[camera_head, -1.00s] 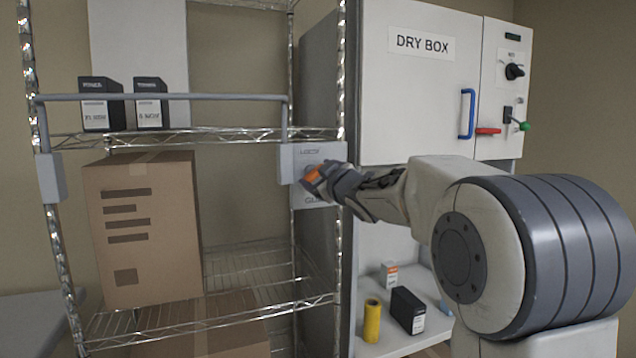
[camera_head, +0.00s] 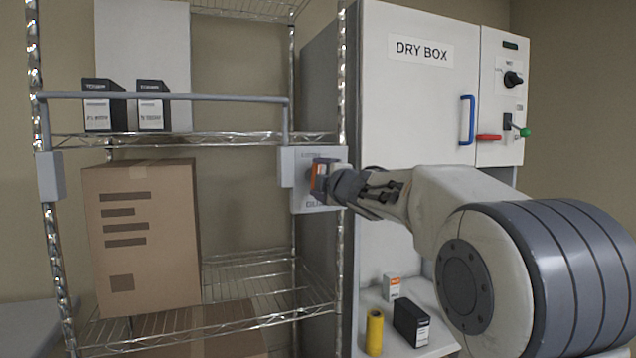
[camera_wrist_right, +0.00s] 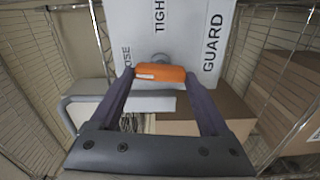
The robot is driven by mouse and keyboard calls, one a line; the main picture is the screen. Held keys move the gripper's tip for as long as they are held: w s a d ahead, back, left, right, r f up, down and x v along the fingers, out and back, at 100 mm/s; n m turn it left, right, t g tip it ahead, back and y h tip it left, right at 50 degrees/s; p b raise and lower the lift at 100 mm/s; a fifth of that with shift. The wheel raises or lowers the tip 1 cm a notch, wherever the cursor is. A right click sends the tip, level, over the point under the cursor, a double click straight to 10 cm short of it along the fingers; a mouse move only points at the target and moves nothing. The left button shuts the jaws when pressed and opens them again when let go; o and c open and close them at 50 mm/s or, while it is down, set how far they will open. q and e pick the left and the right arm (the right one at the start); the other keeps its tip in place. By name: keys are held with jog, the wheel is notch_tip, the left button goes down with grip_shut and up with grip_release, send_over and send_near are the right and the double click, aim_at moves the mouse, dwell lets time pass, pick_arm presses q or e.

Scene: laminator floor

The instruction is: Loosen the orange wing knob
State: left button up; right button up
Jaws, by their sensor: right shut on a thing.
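The orange wing knob (camera_head: 319,178) sits on a pale grey plate (camera_head: 300,208) at the shelf's right post. My right gripper (camera_head: 322,180) is shut on the knob. In the right wrist view, the knob (camera_wrist_right: 160,73) lies between the two fingertips of my right gripper (camera_wrist_right: 159,74), in front of the plate (camera_wrist_right: 175,28), which bears the words "TIGHT" and "GUARD" and a partly hidden word ending in "OSE". My left gripper is not in view.
A grey guard bar (camera_head: 165,96) crosses the wire shelf in front of two dark boxes (camera_head: 128,105). A large carton (camera_head: 145,235) stands below. The dry box (camera_head: 415,100) is at right, with a yellow cylinder (camera_head: 374,333) and small boxes on a ledge below.

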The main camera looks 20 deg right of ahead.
jog(key=shift+f+n, duration=0.1)
jog(key=shift+n, duration=0.6)
jog(key=o, duration=1.2)
jog(key=shift+s, duration=0.15)
jog(key=s+b, duration=0.1)
jog(key=s, duration=0.9)
jog(key=shift+s+d, duration=0.1)
jog(key=shift+d, duration=0.1)
